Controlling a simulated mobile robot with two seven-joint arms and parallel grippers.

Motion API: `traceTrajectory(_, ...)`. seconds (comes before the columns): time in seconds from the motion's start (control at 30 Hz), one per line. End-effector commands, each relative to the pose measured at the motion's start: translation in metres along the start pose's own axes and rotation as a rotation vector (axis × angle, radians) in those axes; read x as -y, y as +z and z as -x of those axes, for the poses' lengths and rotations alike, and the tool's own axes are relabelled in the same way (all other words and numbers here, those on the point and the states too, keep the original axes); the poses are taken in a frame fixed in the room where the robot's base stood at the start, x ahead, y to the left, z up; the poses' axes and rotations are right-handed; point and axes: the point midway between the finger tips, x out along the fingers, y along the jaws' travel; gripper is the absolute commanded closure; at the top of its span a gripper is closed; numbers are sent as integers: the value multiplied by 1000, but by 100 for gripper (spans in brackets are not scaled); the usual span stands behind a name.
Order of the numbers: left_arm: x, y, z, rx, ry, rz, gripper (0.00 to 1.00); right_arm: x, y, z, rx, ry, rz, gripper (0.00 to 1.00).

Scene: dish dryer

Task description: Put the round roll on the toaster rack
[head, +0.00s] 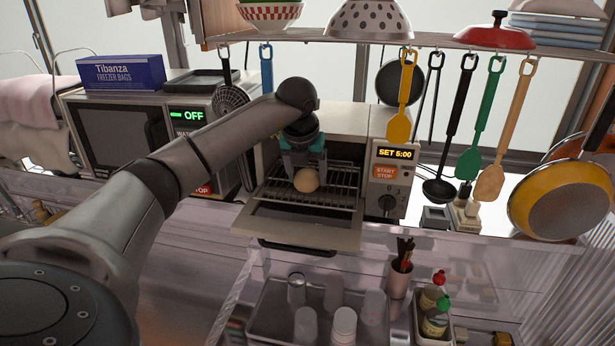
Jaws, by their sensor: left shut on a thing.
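The round roll (306,180) is a small tan ball at the mouth of the toaster oven (388,185). My left gripper (304,168) reaches in from the left and is shut on the roll, with its teal fingers coming down from above. The wire rack (340,187) lies inside the open toaster, behind and around the roll. I cannot tell whether the roll touches the rack. The toaster door (298,226) is folded down flat at the front. My right gripper is not in view.
A microwave (128,130) with a freezer bag box (120,72) on top stands to the left. Utensils, such as a yellow spatula (403,95), hang from the shelf (450,40) above. A bin of cups (268,318) and a sauce bottle (436,318) are below.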

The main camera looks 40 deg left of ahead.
Motion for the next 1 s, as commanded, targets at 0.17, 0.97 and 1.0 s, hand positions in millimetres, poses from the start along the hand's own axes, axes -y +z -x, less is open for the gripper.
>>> traceTrajectory(0.17,0,2,-13,-3,2,-2,80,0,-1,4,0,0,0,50)
traceTrajectory(0.97,0,0,-19,0,0,-1,0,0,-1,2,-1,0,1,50)
traceTrajectory(1.0,0,0,-19,0,1,-1,0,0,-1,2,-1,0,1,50)
